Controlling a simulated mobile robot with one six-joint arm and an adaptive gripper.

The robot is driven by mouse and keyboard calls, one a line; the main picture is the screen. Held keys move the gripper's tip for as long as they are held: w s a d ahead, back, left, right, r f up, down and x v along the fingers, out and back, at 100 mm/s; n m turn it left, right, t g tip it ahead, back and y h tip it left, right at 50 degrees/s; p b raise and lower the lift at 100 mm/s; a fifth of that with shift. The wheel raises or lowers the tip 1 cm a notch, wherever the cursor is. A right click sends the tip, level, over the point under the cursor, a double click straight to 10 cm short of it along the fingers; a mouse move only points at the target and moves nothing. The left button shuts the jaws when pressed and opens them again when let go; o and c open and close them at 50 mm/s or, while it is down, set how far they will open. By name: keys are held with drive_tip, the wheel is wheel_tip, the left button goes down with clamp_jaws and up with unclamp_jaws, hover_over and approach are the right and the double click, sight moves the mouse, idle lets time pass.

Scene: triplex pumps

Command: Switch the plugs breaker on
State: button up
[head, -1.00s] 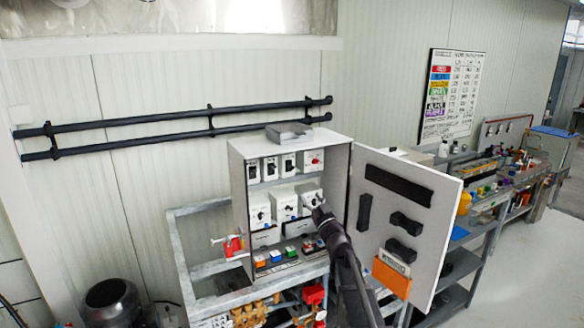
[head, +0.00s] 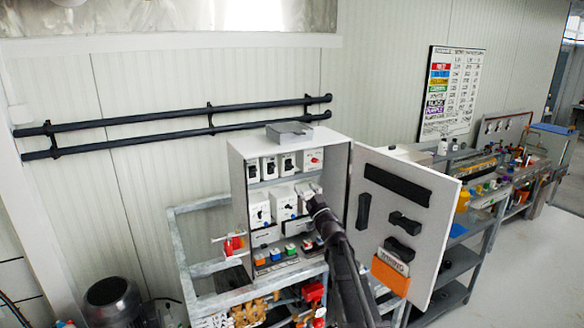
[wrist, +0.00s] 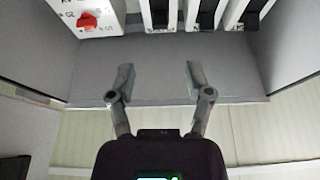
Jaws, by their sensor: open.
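An open grey cabinet (head: 239,190) holds a top row of white breakers with black toggles: a left one (head: 253,173), a middle one (head: 270,168) and a right one (head: 288,164). I cannot read which is labelled plugs. In the wrist view, dark toggle faces (wrist: 201,14) show along the top edge, cut off by the frame. My gripper (wrist: 157,82) is open and empty, its fingers apart from the breakers. In the head view my gripper (head: 308,192) is in front of the cabinet's right side, below the top row, its tips hard to make out.
A red rotary switch (head: 313,159) sits right of the breakers and also shows in the wrist view (wrist: 87,20). Below are white motor-starter units (head: 258,209) and coloured buttons (head: 276,254). The open door (head: 435,215) stands close to the right of my arm.

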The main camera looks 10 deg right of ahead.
sight(292, 168)
drive_tip(key=p+x, duration=0.3)
drive_tip(key=x, duration=0.7)
drive_tip(key=shift+w+r+p, duration=0.15)
drive_tip(key=shift+w+p, duration=0.1)
drive_tip(key=shift+p, duration=0.1)
clamp_jaws()
